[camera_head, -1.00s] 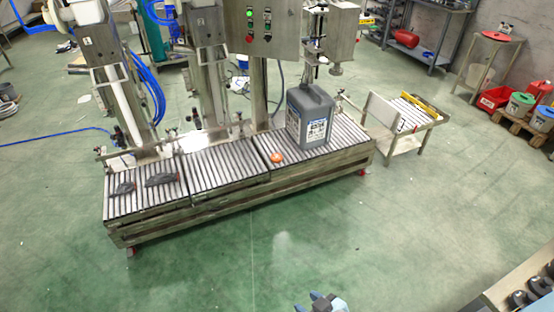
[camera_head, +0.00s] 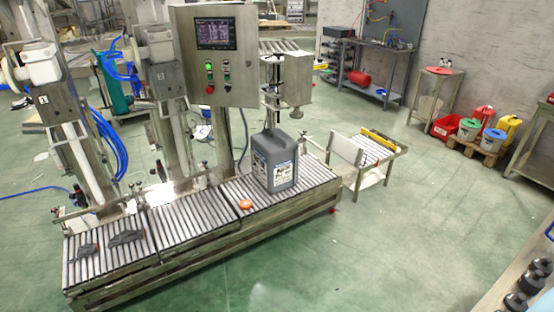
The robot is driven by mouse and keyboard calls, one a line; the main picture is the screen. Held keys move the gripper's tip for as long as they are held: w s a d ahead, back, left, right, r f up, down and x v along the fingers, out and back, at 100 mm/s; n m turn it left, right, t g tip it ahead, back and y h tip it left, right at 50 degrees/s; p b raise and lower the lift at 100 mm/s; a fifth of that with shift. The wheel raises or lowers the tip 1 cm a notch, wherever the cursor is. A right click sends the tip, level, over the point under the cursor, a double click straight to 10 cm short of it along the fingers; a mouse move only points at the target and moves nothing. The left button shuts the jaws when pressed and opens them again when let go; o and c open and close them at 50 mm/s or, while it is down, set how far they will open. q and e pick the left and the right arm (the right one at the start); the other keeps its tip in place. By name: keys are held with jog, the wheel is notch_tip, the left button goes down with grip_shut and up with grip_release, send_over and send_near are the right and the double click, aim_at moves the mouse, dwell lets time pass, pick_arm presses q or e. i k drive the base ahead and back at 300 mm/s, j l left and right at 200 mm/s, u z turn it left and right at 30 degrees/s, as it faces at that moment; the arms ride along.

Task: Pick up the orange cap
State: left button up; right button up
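The orange cap (camera_head: 246,205) lies on the roller conveyor (camera_head: 196,219), near its front edge. It is to the left of the grey jerrycan (camera_head: 274,161), which stands upright on the same rollers, and a small gap shows between them. Neither of my grippers can be made out in the head view now. A small blue and grey piece at the right edge may be part of my arm, but I cannot tell.
A control panel (camera_head: 215,55) and filling columns stand behind the conveyor. Two dark pieces (camera_head: 126,237) lie on its left section. A side table (camera_head: 370,150) stands to the right. Dark round parts (camera_head: 517,301) sit on a bench at lower right. The green floor in front is clear.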

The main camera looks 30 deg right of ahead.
aim_at(244, 204)
jog(key=i+l, duration=0.3)
jog(key=i, duration=0.3)
jog(key=i+l+u, duration=0.1)
jog(key=i+l, duration=0.25)
jog(key=i, duration=0.2)
jog(key=i+l, duration=0.35)
jog(key=i, duration=0.2)
jog(key=i+l, duration=0.15)
jog(key=i, duration=0.25)
jog(key=i+l, duration=0.1)
jog(key=i, duration=0.3)
jog(key=i+l+u, duration=0.1)
jog(key=i, duration=0.3)
